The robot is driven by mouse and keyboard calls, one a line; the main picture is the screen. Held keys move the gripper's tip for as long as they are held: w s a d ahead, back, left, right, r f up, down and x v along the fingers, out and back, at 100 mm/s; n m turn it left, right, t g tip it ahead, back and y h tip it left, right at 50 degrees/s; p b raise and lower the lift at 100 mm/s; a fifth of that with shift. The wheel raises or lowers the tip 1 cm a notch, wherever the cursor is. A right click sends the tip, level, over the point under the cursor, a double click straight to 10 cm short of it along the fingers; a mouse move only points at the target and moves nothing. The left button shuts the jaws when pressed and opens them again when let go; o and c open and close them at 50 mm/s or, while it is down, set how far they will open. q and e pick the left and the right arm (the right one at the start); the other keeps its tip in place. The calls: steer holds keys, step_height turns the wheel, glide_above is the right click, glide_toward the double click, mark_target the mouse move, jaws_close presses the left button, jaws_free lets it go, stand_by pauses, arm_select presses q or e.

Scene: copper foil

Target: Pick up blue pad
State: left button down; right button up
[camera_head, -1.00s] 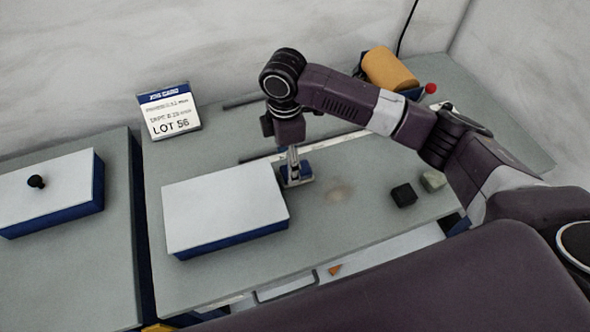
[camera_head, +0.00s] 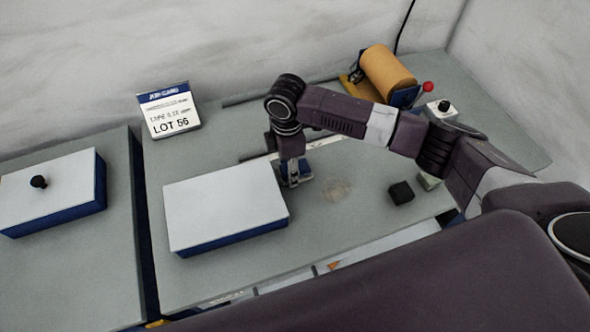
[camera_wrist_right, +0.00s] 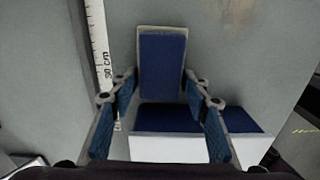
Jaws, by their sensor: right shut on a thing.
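The blue pad (camera_wrist_right: 162,65) has a grey rim and lies between the two fingers of my right gripper (camera_wrist_right: 160,88) in the right wrist view. My right gripper is shut on it. In the head view the right gripper (camera_head: 292,177) points down at the table, just right of the white-topped blue box, and the pad (camera_head: 306,169) shows partly behind the fingers. I cannot tell whether the pad still touches the table. My left gripper is not in view.
The white-topped blue box (camera_head: 225,208) is close to the gripper's left. A ruler (camera_wrist_right: 101,45) lies alongside. A black block (camera_head: 401,192), an orange roll (camera_head: 388,74) and a LOT 56 sign (camera_head: 169,112) stand on the grey table. Another box (camera_head: 55,190) is at left.

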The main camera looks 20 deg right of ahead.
steer(key=shift+c, duration=0.9)
steer(key=shift+r, duration=0.1)
steer(key=shift+c, duration=0.2)
steer(key=shift+r, duration=0.5)
step_height(320, 180, up, 19)
steer(key=b, duration=0.3)
